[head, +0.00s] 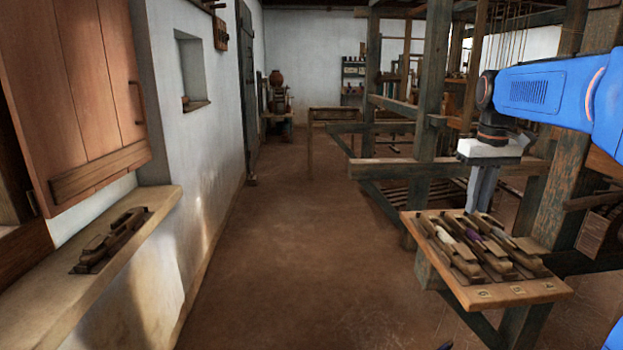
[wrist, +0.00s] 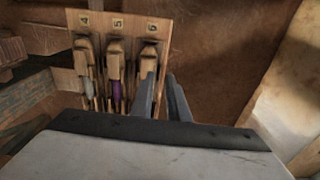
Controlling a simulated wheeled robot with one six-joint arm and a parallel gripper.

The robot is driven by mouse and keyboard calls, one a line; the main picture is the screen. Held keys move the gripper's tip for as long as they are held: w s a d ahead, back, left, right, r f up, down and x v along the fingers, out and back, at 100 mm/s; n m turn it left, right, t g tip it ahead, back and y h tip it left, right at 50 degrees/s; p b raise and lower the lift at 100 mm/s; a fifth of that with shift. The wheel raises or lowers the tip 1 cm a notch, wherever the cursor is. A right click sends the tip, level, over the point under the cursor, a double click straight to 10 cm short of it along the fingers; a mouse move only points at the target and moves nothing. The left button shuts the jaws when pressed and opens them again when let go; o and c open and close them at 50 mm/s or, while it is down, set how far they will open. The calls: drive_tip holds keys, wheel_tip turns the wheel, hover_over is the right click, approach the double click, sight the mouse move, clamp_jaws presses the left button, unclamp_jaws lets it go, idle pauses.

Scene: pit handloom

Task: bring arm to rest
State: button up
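My gripper (head: 480,205) points down over the back edge of a small wooden shelf (head: 520,292) at the right. In the wrist view my gripper (wrist: 161,80) has two grey fingers with a narrow gap between them. Brown floor shows through the gap and I see nothing held. The fingers overlap the view of the shuttle under label 6 (wrist: 150,58); I cannot tell whether they touch it. My blue arm reaches in from the right.
The shelf carries three wooden shuttles, one with purple yarn (wrist: 117,88). Another shuttle (head: 112,240) lies on the left window ledge (head: 45,262). The timber loom frame (head: 432,110) stands behind the shelf. The floor (head: 290,250) between ledge and shelf is clear.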

drive_tip(key=s+a+f+t, duration=0.2)
drive_tip(key=s+a+f, duration=0.4)
drive_tip(key=s+f, duration=0.3)
drive_tip(key=s+a+f+t, duration=0.2)
drive_tip(key=s+a+f, duration=0.4)
drive_tip(key=s, duration=1.1)
wheel_tip(320, 180, down, 3)
drive_tip(key=shift+a+f, duration=0.15)
drive_tip(key=shift+f, duration=0.05)
